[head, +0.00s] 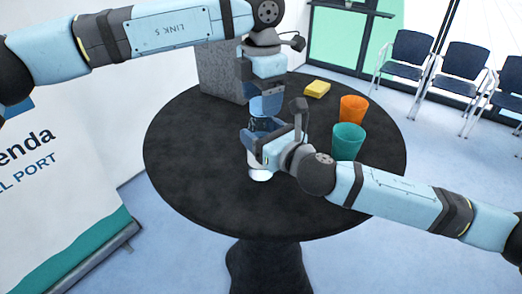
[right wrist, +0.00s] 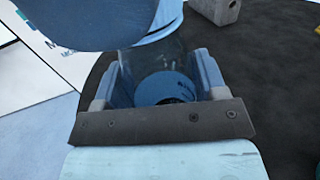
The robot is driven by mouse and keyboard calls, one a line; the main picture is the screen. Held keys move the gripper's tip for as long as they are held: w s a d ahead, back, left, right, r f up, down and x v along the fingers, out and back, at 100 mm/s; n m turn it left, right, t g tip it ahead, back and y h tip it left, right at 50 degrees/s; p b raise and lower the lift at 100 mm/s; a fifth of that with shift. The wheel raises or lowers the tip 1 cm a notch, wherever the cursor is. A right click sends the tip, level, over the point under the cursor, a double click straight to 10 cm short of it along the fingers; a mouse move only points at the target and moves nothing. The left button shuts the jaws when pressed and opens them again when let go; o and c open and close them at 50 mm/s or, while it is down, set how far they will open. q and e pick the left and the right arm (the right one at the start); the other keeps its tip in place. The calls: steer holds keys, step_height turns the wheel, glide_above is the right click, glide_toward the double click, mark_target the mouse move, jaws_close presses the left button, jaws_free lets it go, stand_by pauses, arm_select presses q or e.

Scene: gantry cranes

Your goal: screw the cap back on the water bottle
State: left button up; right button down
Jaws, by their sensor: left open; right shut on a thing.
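The water bottle (head: 260,173) stands on the round black table; in the head view only its pale lower end shows clearly below my right gripper. My right gripper (head: 258,150) is shut around the bottle's body from the right. In the right wrist view, clear bottle wall (right wrist: 160,68) shows between the two fingers. My left gripper (head: 266,108) points down directly above the right gripper, open, over the bottle's top. The bottle's neck and the cap are hidden or cannot be made out among the grippers. A large blue shape fills the top left of the right wrist view.
The black table (head: 195,150) has free room at left and front. A teal cup (head: 348,141) and an orange cup (head: 352,108) stand at right. A yellow sponge-like block (head: 317,88) and a grey stone-like block (head: 222,72) are at the back.

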arm_select(q)
steer(key=shift+f, duration=0.3)
steer(key=c, duration=0.9)
steer(key=shift+c, duration=0.2)
steer(key=o, duration=1.1)
step_height(320, 180, up, 12)
steer(key=shift+r, duration=0.1)
